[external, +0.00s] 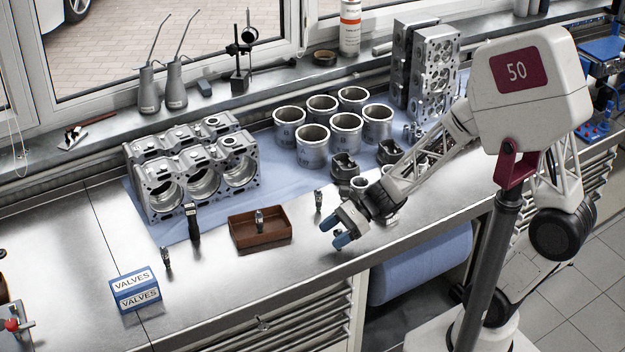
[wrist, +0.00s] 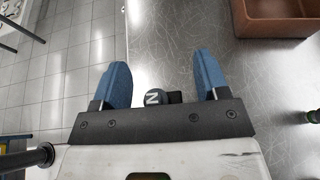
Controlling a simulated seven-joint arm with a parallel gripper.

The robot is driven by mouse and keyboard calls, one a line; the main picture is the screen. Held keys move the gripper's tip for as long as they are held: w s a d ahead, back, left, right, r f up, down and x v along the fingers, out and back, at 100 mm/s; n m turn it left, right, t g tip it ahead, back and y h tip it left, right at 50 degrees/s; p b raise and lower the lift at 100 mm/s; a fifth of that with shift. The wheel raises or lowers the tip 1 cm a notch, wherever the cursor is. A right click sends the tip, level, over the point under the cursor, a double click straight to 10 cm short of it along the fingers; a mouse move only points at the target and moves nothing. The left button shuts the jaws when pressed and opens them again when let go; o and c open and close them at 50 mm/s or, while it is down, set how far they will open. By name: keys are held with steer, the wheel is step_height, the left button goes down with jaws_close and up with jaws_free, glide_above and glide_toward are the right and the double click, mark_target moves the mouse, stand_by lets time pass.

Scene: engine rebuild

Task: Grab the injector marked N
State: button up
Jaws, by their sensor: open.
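A dark round cap marked N (wrist: 153,97), apparently the injector's top, shows in the wrist view between the bases of my blue fingers, nearer the left one. The dark gripper body hides its lower part, and I cannot make it out in the external view. My gripper (wrist: 162,72) is open, its fingers spread wide, with no visible grip on the cap. In the external view my gripper (external: 336,232) is low over the bench's front edge, right of the brown tray. Another small injector (external: 318,200) stands just behind it; its marking is unreadable.
The brown tray (external: 272,241) holds an injector (external: 259,221). Another injector (external: 167,258) stands behind the blue VALVES box (external: 135,289). An engine block (external: 190,168) and several cylinder liners (external: 312,147) stand behind. The bench between tray and front edge is clear.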

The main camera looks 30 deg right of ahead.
steer(key=shift+c, duration=0.2)
stand_by(0.3)
steer(key=c, duration=1)
steer(key=shift+r, duration=0.75)
steer(key=s+d+r, duration=0.1)
steer(key=s+d, duration=0.2)
steer(key=s, duration=0.1)
steer(key=s+d+r, duration=0.1)
steer(key=s+d, duration=0.2)
steer(key=s, duration=0.1)
steer(key=s+d+r, duration=0.1)
steer(key=s+d, duration=0.2)
steer(key=s, duration=0.2)
steer(key=shift+s+r, duration=0.1)
steer(key=shift+r, duration=0.15)
